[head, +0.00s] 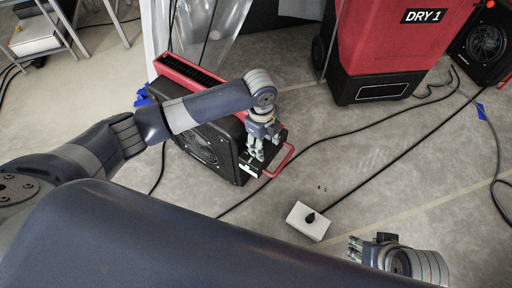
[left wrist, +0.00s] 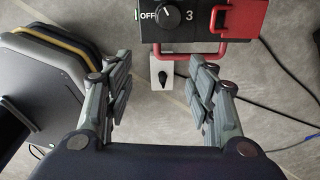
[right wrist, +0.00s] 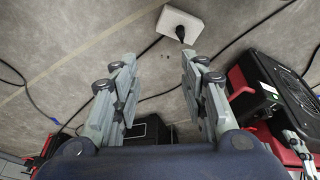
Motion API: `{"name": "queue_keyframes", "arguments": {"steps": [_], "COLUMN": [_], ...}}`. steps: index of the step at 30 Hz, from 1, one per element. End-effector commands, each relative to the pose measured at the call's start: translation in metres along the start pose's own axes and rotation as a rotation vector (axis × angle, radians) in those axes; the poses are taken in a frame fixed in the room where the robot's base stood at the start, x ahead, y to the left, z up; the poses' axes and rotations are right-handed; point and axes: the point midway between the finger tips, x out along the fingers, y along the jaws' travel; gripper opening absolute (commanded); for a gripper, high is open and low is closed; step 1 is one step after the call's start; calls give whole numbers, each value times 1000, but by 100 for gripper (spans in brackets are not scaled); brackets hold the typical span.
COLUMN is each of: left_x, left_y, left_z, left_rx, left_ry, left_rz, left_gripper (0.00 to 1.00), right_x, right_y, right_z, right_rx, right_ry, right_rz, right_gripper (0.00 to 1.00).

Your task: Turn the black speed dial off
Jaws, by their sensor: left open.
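The black speed dial (left wrist: 171,15) sits on the dark control panel (left wrist: 207,22) of the fan unit, at the top of the left wrist view. A white OFF mark is left of it and a 3 is right of it; I cannot tell its exact setting. My left gripper (left wrist: 160,75) is open, its fingers spread below the panel in that view, with nothing between them. In the head view the left gripper (head: 257,152) hangs over the panel end of the fan (head: 200,147), hiding the dial. My right gripper (right wrist: 158,68) is open and empty, away from the fan.
A red handle (head: 284,163) juts from the panel end. A white box with a black plug (head: 305,221) lies on the floor, with cables around it. A red DRY 1 unit (head: 382,45) stands behind.

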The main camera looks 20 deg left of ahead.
Motion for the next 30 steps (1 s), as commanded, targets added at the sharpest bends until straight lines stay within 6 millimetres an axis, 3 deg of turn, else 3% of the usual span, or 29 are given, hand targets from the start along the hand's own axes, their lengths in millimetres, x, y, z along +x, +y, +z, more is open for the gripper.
{"name": "queue_keyframes", "arguments": {"steps": [3,8,11,16,19,30], "left_x": [-10,-14,-6,22,45,77], "left_y": [-10,-14,-14,-12,-11,-11], "left_z": [28,42,44,45,45,47], "left_rx": [43,68,71,69,70,69], "left_ry": [-39,-55,-57,-56,-56,-56], "left_rz": [23,39,42,42,43,40], "left_gripper": [51,51,51,51,51,51], "right_x": [0,1,4,14,21,17], "right_y": [0,0,0,-1,-2,-10], "right_z": [0,0,1,2,-8,-78], "right_rx": [0,0,0,0,-2,-11], "right_ry": [0,0,0,9,55,353], "right_rz": [0,0,0,-1,-3,-18], "right_gripper": [40,40,40,40,40,40]}}
